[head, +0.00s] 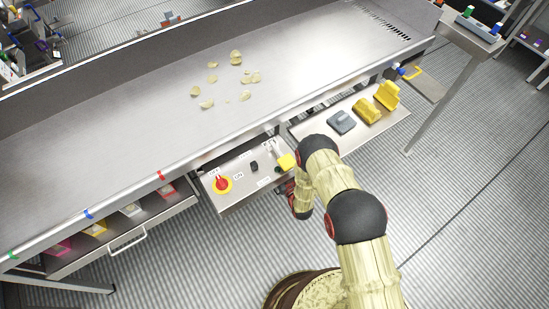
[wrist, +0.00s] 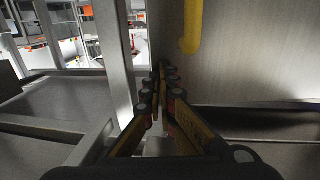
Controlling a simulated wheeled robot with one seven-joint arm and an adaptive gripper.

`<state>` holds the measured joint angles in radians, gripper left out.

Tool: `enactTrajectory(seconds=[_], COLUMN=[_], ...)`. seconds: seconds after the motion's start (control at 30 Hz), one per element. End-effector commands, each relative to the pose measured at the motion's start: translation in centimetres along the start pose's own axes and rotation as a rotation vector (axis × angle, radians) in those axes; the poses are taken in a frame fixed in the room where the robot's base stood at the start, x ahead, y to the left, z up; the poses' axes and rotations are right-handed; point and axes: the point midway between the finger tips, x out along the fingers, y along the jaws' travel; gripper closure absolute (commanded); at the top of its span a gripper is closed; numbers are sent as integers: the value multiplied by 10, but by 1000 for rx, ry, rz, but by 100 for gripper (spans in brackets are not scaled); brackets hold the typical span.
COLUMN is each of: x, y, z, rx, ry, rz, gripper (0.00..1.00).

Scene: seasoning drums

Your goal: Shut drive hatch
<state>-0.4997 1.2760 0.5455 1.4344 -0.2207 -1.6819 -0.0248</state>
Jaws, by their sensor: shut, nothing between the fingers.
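My gripper (wrist: 160,82) is shut and empty in the wrist view, its two fingers meeting in front of a grey metal panel and post. A yellow bent bar (wrist: 192,28), like a handle, stands on the broad grey metal panel (wrist: 245,65) to the right of my fingertips and apart from them. I cannot tell for sure whether this panel is the drive hatch, or how far it is open. In the head view my forearm reaches down beside the control box, and my fingertips are hidden.
The control box (head: 240,190) with a red knob (head: 222,183) juts from the steel table (head: 130,115). A shelf right of it holds a grey block (head: 341,122) and yellow blocks (head: 367,111). A drawer (head: 125,222) sits at left. The ribbed floor in front is clear.

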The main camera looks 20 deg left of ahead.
Motion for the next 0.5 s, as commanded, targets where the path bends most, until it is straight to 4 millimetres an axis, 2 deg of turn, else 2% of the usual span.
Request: enactTrajectory(seconds=[0.07, 0.33, 0.5], x=[5, 47, 58], y=[0, 3, 1], z=[0, 3, 1], rx=[-1, 1, 0], ry=[3, 5, 1], rz=[0, -45, -85], gripper=[100, 100, 100])
